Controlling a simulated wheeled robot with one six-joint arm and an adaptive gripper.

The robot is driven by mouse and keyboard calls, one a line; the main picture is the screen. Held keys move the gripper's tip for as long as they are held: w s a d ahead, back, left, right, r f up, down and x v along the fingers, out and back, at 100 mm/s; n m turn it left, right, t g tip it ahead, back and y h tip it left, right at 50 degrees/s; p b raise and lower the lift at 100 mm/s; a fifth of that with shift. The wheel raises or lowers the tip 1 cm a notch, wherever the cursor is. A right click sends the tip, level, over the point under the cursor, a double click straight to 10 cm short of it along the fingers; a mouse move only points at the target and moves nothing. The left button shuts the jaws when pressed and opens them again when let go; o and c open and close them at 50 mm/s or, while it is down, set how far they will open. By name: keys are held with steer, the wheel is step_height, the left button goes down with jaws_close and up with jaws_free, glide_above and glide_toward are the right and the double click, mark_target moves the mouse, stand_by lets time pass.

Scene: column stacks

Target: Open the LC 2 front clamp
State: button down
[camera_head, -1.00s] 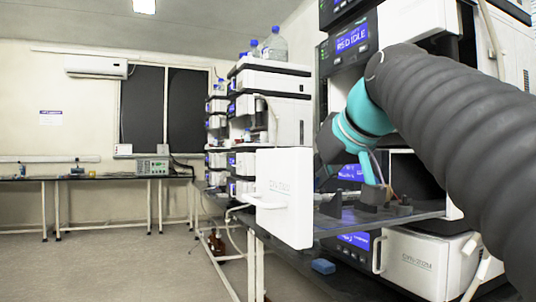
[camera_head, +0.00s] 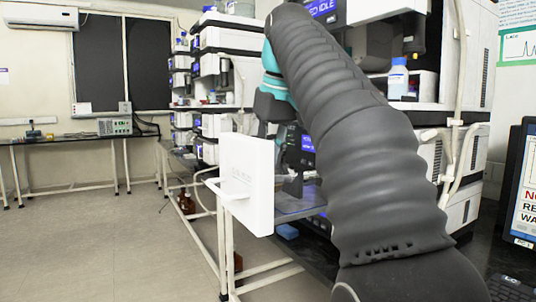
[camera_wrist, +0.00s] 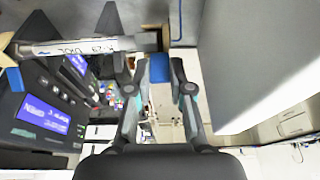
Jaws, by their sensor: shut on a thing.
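In the wrist view, my gripper (camera_wrist: 158,72) is shut on a small blue tab (camera_wrist: 158,68) between its fingertips. The tab lies against a dark block (camera_wrist: 147,41) at the right end of a pale labelled column (camera_wrist: 70,46). A dark upright clamp arm (camera_wrist: 109,30) crosses the column; I cannot tell whether the tab belongs to it. In the head view, my arm hides most of the gripper and the clamp. The open white front door (camera_head: 247,184) of an instrument stands left of my arm.
A dark module with a lit blue screen (camera_wrist: 42,115) is at the left of the wrist view, and a large pale panel (camera_wrist: 262,60) is close at right. In the head view, a monitor (camera_head: 523,185) stands at the right edge. The floor (camera_head: 90,240) at left is clear.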

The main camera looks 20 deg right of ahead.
steer(key=shift+w+g, duration=0.15)
steer(key=shift+g, duration=0.15)
stand_by(0.4)
steer(key=c, duration=1)
jaws_free()
steer(key=shift+c, duration=0.2)
